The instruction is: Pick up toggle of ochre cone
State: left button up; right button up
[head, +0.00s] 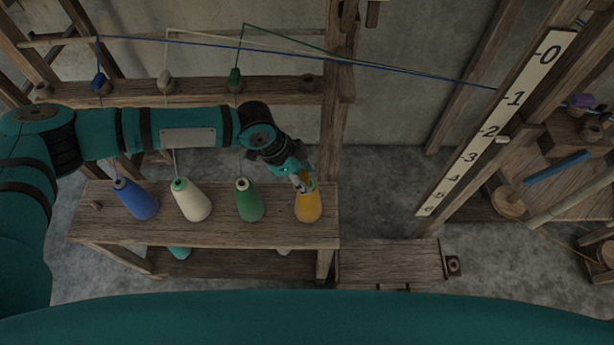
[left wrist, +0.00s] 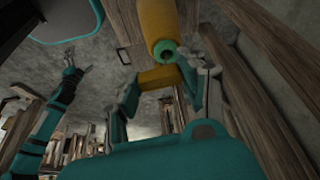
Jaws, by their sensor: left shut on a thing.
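The ochre cone (head: 308,207) stands upright at the right end of the wooden bench (head: 240,231) in the head view. My left gripper (head: 302,182) is at its top and hides part of it. In the left wrist view, the cone (left wrist: 155,18) shows at the top with a teal-ringed tip. Below the tip, my left gripper (left wrist: 160,88) is shut on a small ochre toggle (left wrist: 158,78), one finger on each side. The toggle appears close to the tip; I cannot tell whether they touch. My right gripper (left wrist: 79,60) shows in the left wrist view, fingers apart and empty.
Blue (head: 137,200), cream (head: 192,202) and green (head: 249,202) cones stand left of the ochre one. Threads run up to the upper rail (head: 200,92) and its small toggles. A numbered scale board (head: 495,125) leans at the right. A low wooden platform (head: 390,260) lies right of the bench.

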pick_arm(q)
jog(key=s+a+r+b, duration=0.1)
jog(key=s+a, duration=0.7)
jog(key=s, duration=0.4)
jog(key=shift+r+b, duration=0.2)
jog(key=shift+b, duration=0.15)
